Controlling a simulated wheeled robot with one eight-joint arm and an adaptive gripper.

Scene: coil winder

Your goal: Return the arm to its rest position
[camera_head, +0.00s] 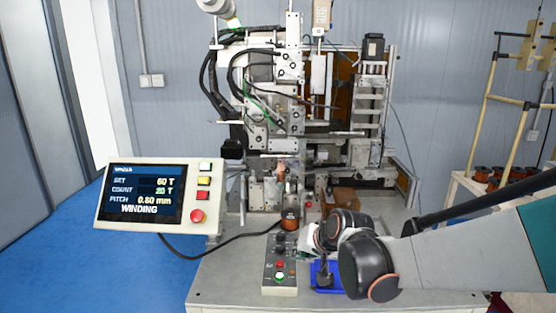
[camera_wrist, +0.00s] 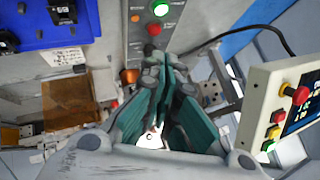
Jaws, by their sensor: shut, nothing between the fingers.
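My gripper (camera_wrist: 165,68) shows in the wrist view with its two teal-and-grey fingers closed together and nothing between them. It hangs over the machine's table, near the end of the grey control box. In the head view my arm reaches in from the right, low over the front right of the table. Its dark wrist joints hide most of the gripper there. The coil winder (camera_head: 272,100) stands upright behind. Its screen (camera_head: 143,194) reads SET 60 T, COUNT 20 T, PITCH 0.80 mm, WINDING.
The control box (camera_head: 279,264) has a lit green button, which also shows in the wrist view (camera_wrist: 160,8). A blue tray (camera_head: 321,288) with black parts lies beside it, close to my arm. A rack (camera_head: 497,97) with copper spools stands at the right. Bare table lies front left.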

